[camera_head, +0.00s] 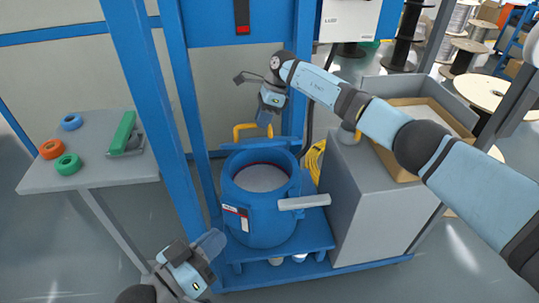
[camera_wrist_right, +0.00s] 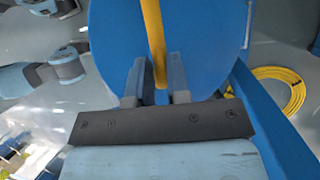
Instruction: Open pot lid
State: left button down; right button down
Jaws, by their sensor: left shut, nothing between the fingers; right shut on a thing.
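The blue pot (camera_head: 262,222) stands on a blue platform with its round mouth uncovered, showing a pale grey inside. My right gripper (camera_head: 265,118) is above the pot's back edge, shut on the yellow handle (camera_wrist_right: 153,35). In the right wrist view this handle runs between the two fingers, in front of the round blue lid (camera_wrist_right: 205,35). In the head view the lid is hard to make out; a yellow bar (camera_head: 240,128) shows beside the gripper. My left gripper (camera_head: 212,243) is shut and empty, low in front of the pot, at its left.
A blue frame post (camera_head: 140,80) stands left of the pot. A grey cabinet (camera_head: 372,200) with an open carton (camera_head: 430,110) stands to its right. A grey table (camera_head: 90,175) at left holds tape rolls (camera_head: 67,165). A yellow cable coil (camera_head: 316,160) lies behind the pot.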

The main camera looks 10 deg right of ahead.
jog(key=shift+d+f, duration=0.15)
jog(key=shift+f, duration=0.15)
pick_arm(q)
jog(key=w+d+f+m+t+y, duration=0.2)
jog(key=w+d+f+m+y, duration=0.95)
jog(key=m, duration=1.05)
jog(key=w+d+r+m+t+y, duration=0.2)
jog(key=w+r+m+t, duration=0.3)
jog(key=w, duration=0.8)
notch_tip(320, 180, up, 3)
jog(key=shift+w+d+m+t, duration=0.35)
jog(key=shift+d+m+t, duration=0.1)
jog(key=shift+m, duration=0.75)
